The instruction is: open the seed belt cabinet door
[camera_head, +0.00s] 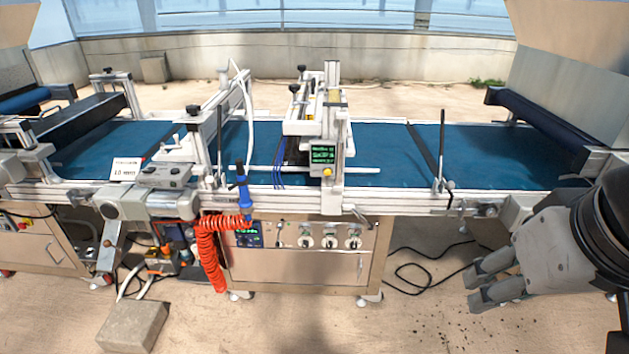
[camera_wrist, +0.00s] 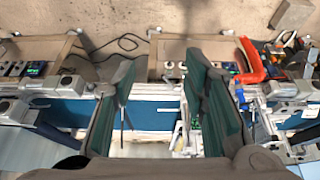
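The seed belt cabinet stands below the blue belt in the middle of the head view. Its plain metal door (camera_head: 295,268) looks shut, under a panel of dials (camera_head: 315,237). A small upright handle (camera_head: 361,266) shows near the door's right edge. My gripper (camera_head: 477,285) is at the lower right of the head view, to the right of the cabinet and apart from it. In the wrist view my gripper (camera_wrist: 160,65) has its fingers spread, with nothing held. The cabinet also shows there beyond the fingers, where its door (camera_wrist: 195,46) is partly hidden.
The blue belt (camera_head: 385,150) and its metal frame run across above the cabinet. A coiled orange hose (camera_head: 211,255) hangs at its left. A black cable (camera_head: 420,268) lies on the floor at the right. A grey block (camera_head: 133,325) lies lower left. Another cabinet (camera_head: 40,243) stands at far left.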

